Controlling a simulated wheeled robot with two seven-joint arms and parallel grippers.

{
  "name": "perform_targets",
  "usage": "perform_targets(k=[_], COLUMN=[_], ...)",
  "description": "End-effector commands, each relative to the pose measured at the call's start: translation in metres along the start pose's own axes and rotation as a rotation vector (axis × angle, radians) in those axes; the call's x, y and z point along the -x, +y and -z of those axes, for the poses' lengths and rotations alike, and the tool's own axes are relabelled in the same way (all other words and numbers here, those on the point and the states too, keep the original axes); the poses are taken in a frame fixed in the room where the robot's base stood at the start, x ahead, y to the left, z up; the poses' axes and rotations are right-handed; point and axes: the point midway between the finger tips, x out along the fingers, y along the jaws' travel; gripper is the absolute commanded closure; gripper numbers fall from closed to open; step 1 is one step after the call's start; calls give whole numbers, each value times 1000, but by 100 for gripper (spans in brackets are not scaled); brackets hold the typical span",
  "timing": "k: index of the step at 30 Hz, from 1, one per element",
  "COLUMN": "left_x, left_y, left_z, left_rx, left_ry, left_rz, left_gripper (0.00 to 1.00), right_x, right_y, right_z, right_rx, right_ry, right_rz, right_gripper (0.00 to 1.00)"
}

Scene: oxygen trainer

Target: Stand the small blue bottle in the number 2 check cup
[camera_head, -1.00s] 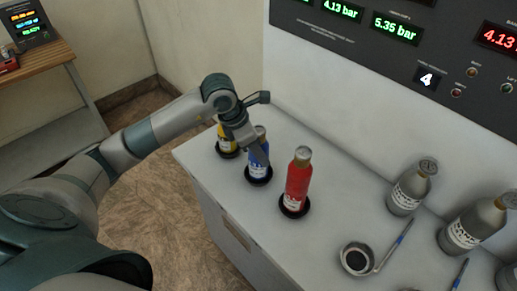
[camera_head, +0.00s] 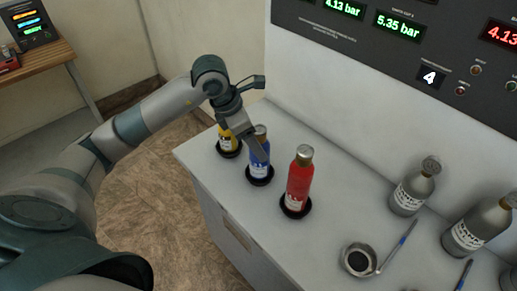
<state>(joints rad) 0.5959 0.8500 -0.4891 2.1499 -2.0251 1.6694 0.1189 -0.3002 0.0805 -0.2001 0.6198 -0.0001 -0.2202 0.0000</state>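The small blue bottle (camera_head: 259,148) stands upright in a black round holder (camera_head: 260,182) on the white bench, between a yellow bottle and a red bottle. My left gripper (camera_head: 250,138) is at the upper part of the blue bottle, pointing down, and partly hides the bottle and the yellow one. I cannot tell whether its fingers touch the blue bottle or how far apart they are. No number 2 is readable on any cup, so I cannot tell which is the number 2 check cup. My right gripper is not in view.
The yellow bottle (camera_head: 227,141) and red bottle (camera_head: 299,182) stand in black holders close by. A metal dish (camera_head: 357,260), a blue pen-like tool (camera_head: 398,245) and grey bottles (camera_head: 412,190) are to the right. A panel (camera_head: 420,40) reads 4.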

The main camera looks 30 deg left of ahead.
Motion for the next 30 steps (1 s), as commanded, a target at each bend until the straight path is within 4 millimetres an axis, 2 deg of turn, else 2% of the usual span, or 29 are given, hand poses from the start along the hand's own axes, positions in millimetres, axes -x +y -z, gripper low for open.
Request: perform_targets(k=[6,13,18,30], left_x=[40,70,78,79], left_y=[1,0,0,0], left_z=[0,0,0,0], left_rx=[-1,-1,-1,0], left_ry=[-3,-1,0,0], left_rz=[-4,-2,0,0], left_gripper=[36,36,36,36], right_x=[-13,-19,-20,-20], right_y=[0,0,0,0], right_z=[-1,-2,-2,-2], right_rx=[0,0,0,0], right_ry=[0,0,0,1], right_rz=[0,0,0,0], right_gripper=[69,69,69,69])
